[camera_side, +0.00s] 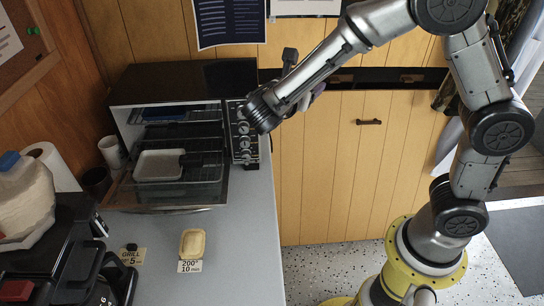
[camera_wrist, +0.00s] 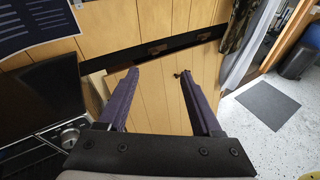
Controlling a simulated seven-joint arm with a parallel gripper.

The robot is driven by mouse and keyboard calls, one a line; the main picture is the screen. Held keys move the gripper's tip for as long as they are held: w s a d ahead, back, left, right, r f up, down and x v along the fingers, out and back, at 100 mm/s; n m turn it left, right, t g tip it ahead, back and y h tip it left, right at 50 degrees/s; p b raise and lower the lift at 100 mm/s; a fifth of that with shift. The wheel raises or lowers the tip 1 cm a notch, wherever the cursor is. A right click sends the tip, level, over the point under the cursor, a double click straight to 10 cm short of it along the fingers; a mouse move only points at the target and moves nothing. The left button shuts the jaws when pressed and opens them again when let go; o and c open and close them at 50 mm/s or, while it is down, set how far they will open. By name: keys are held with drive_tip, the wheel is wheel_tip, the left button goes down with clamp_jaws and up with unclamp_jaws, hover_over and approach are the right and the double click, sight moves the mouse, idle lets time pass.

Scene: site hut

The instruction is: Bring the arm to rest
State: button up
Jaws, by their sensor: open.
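My gripper (camera_wrist: 158,73) is open, with two dark purple fingers apart and nothing between them in the wrist view. The fingers point toward the wooden cabinet front (camera_wrist: 160,98). In the side view my gripper (camera_side: 316,93) is mostly hidden behind my wrist, in the air just right of the toaster oven's knob panel (camera_side: 243,135). My arm reaches across from the right, raised above the counter and apart from the dishes.
The toaster oven (camera_side: 185,82) has its front open, with a pale dish (camera_side: 158,165) on it. A cream dish (camera_side: 193,243) sits on the counter (camera_side: 225,270) by a "200° 10 min" card (camera_side: 190,266). A black coffee machine (camera_side: 75,250) stands left.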

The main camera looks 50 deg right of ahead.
drive_tip(key=s+d+r+m+g+y, duration=0.1)
drive_tip(key=s+d+m+y, duration=0.25)
drive_tip(key=s+m, duration=0.4)
drive_tip(key=s+d+r+m+g+y, duration=0.2)
drive_tip(key=s+m+y, duration=0.2)
drive_tip(key=s, duration=0.6)
drive_tip(key=s+a+f+m+t+y, duration=0.1)
drive_tip(key=s+a+m+t+y, duration=0.1)
drive_tip(key=a+m+y, duration=0.1)
drive_tip(key=s+a+f+m+t+y, duration=0.2)
drive_tip(key=a+m+y, duration=0.2)
drive_tip(key=a, duration=0.4)
drive_tip(key=shift+m, duration=0.65)
